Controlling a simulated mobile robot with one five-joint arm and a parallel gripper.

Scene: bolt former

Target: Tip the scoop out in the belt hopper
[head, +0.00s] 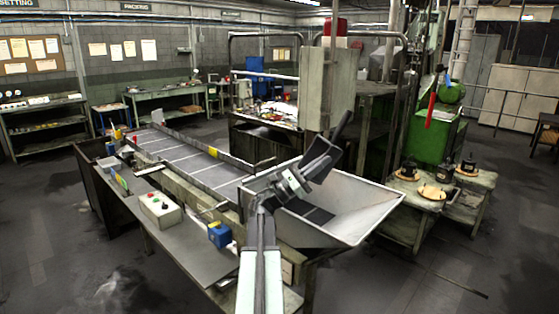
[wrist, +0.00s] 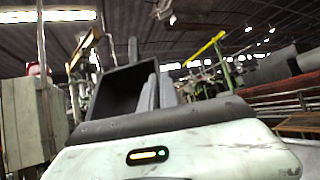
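The belt hopper (head: 350,210) is a pale, wide, sloping metal tray at the near end of the belt, with a dark patch on its floor. My gripper (head: 300,178) is above the hopper's left part, apart from its floor. It appears shut on the dark grey scoop (head: 318,160), which is steeply tilted with a black bar sticking up to the right. In the wrist view the scoop (wrist: 120,92) shows as a dark open box beside the gripper fingers (wrist: 159,92). No parts are visible in the scoop; its interior is dark and partly hidden.
The belt (head: 185,160) runs back left from the hopper between side rails. A control box (head: 159,209) and a blue box (head: 220,234) sit on the near ledge. A grey cabinet (head: 328,87) stands behind the hopper. Small stands (head: 478,185) are at right. Open floor lies at left.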

